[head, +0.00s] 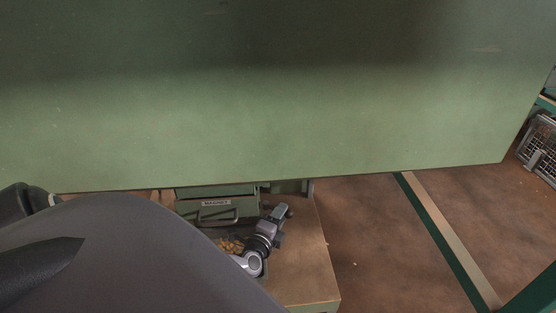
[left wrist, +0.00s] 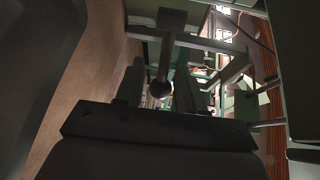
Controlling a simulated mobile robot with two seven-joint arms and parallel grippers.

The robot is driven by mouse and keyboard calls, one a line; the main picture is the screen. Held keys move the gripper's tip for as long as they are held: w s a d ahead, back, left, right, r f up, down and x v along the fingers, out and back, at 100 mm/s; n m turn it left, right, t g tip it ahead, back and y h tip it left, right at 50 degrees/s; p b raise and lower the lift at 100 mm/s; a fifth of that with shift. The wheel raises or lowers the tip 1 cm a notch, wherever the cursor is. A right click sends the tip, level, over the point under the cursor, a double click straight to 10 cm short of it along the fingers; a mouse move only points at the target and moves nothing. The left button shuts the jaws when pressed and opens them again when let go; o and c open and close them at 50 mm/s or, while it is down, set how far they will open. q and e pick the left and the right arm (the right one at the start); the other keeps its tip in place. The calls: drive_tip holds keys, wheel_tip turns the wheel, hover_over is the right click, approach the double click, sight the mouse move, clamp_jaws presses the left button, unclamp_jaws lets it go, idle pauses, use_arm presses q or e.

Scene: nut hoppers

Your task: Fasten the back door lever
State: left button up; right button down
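In the left wrist view a lever with a dark round knob (left wrist: 161,88) hangs from a square-ended bar (left wrist: 172,20). My left gripper (left wrist: 160,88) is open, its two dark fingers on either side of the knob with gaps showing. Whether it touches the knob is unclear in the shadow. In the head view my left gripper (head: 279,212) is small, beside a green drawer front. The lever and back door cannot be made out there. My right gripper is not in view.
A large green panel (head: 270,120) fills the upper head view. Below it are a labelled green drawer (head: 217,208) with a handle, some golden nuts (head: 230,245) and a brown board (head: 305,270). Brown floor (head: 375,235) is open to the right; a wire basket (head: 541,145) stands far right.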

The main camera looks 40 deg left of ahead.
use_arm(q)
drive_tip(key=shift+s+a, duration=0.1)
drive_tip(key=shift+a, duration=0.05)
drive_tip(key=p+v, duration=0.2)
drive_tip(key=v, duration=0.5)
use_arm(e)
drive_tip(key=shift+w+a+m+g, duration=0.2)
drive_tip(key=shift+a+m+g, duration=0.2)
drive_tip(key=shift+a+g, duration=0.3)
